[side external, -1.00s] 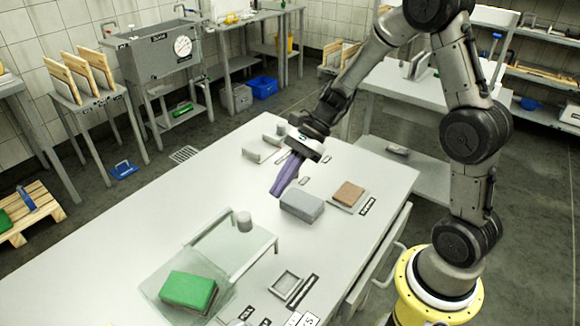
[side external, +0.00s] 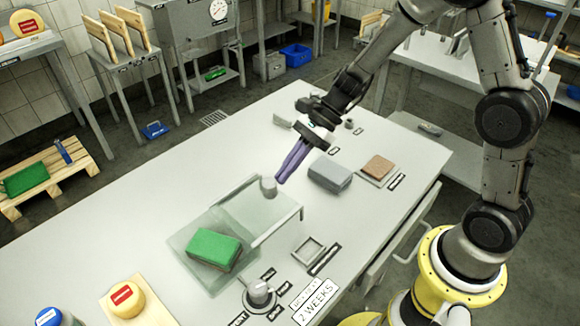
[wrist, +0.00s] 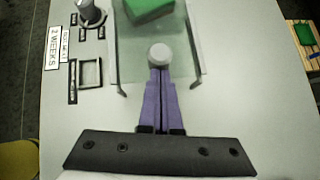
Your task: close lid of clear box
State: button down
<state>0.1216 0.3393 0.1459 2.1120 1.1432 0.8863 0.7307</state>
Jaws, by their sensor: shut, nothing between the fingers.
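The clear box (side external: 188,240) sits on the table with a green block (side external: 213,249) in it. A clear panel, seemingly the lid (side external: 243,208), extends from it towards my gripper on a thin pale frame. A round grey knob (side external: 268,187) stands at the panel's far end. My gripper (side external: 279,180) has purple fingers, shut with nothing between them, and its tips are right beside the knob. In the wrist view, the fingertips (wrist: 160,72) point at the knob (wrist: 159,53); I cannot tell whether they touch. The green block (wrist: 148,8) is partly cut off there.
A grey block (side external: 330,174) and a brown block (side external: 378,167) lie right of my gripper. A small square frame (side external: 309,250), a dial (side external: 259,293) and a "2 WEEKS" sign (side external: 315,301) are along the front. The table's back left is clear.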

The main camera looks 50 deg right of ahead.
aim_at(246, 217)
jog(key=a, duration=1.1)
jog(key=shift+a, duration=0.4)
jog(key=shift+r, duration=0.1)
